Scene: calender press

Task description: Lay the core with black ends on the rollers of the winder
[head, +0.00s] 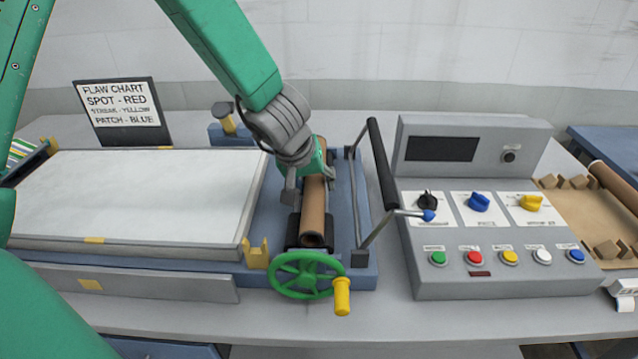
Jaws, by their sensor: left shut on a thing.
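A brown cardboard core (313,210) with a dark near end lies lengthwise, pointing away from me, at the winder (358,262). It is over the winder's dark rollers (293,227), which show only in part beside and under it. It looks to be at roller height; whether it rests fully on them I cannot tell. My left gripper (308,178) reaches down from above and is shut on the core around its middle. The gripper and wrist hide part of the core's far half. My right gripper is not in view.
A green handwheel (306,275) with a yellow knob stands in front of the winder. A black-gripped bar (382,165) rises at its right, beside the control panel (505,250). A flat white bed (140,195) lies left. Another brown core (612,183) lies in a cardboard tray at far right.

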